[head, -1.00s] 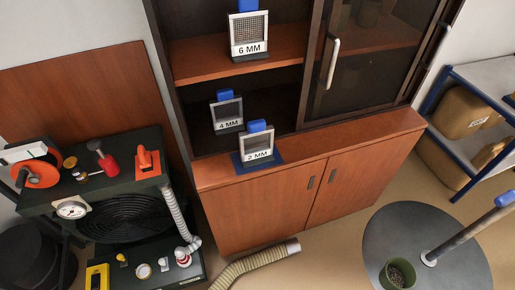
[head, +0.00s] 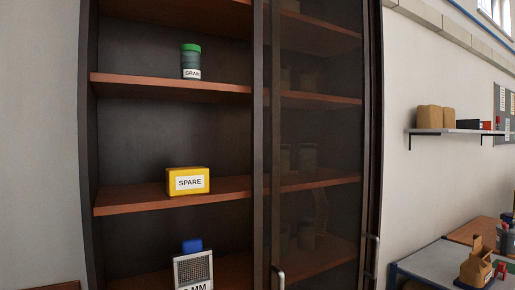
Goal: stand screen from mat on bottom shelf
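A screen with a grey mesh, a pale frame and a blue top (head: 193,272) stands upright in the open left part of the cabinet, at the bottom of the head view. Its label is cut off by the picture edge; only "MM" reads clearly. The blue mat and the screens lower down are out of view. Neither of my grippers is in view.
A yellow box marked SPARE (head: 188,181) sits on the shelf above the screen. A green-lidded jar (head: 191,62) stands one shelf higher. A dark glass door (head: 318,150) covers the cabinet's right part. A table (head: 435,268) stands at the lower right.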

